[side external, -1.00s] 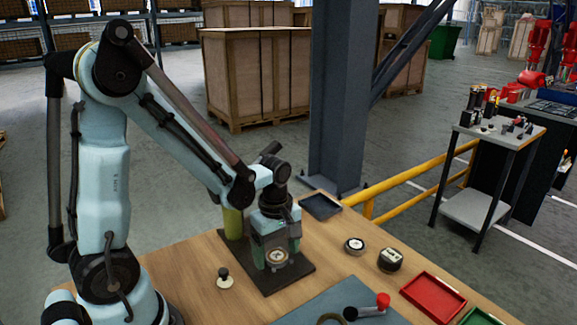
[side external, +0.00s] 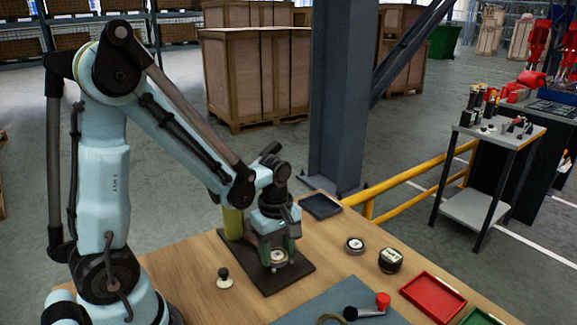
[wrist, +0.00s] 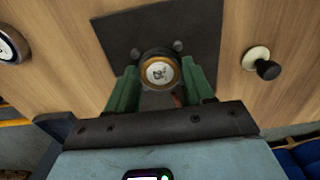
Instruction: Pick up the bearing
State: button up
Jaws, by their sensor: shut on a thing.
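The bearing (side external: 278,257) is a small round piece with a pale face and a brass-coloured rim. It is at the dark plate (side external: 287,281) on the wooden table. In the wrist view the bearing (wrist: 159,73) sits between the green fingers of my gripper (wrist: 160,80), one finger on each side. My gripper (side external: 277,254) points down and is shut on the bearing. I cannot tell whether the bearing touches the plate. Its underside is hidden.
A yellow-green cylinder (side external: 233,223) stands close left of my gripper. A black-knobbed pale disc (side external: 224,280) is at the left. A round gauge (side external: 355,245), a black round part (side external: 390,260), a red tray (side external: 432,298) and a crank handle (side external: 368,311) lie to the right.

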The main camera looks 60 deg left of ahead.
aim_at(277, 255)
jog(key=shift+r, duration=0.45)
notch_tip(277, 255, up, 3)
jog(key=s+d+r, duration=0.4)
jog(key=d+r, duration=0.3)
jog(key=d, duration=0.4)
jog(key=shift+s, duration=0.15)
jog(key=shift+a, duration=0.1)
jog(key=w+a+r, duration=0.1)
jog(key=w+a, duration=0.3)
jog(key=w, duration=0.5)
jog(key=w+a+r, duration=0.1)
jog(key=w+a, duration=0.3)
jog(key=w, duration=0.4)
jog(key=w+a+f, duration=0.3)
jog(key=w+a, duration=0.1)
jog(key=a, duration=0.3)
jog(key=w+a+f, duration=0.2)
jog(key=w+a, duration=0.3)
jog(key=a, duration=0.2)
jog(key=shift+w+a+f, duration=0.15)
jog(key=shift+f, duration=0.25)
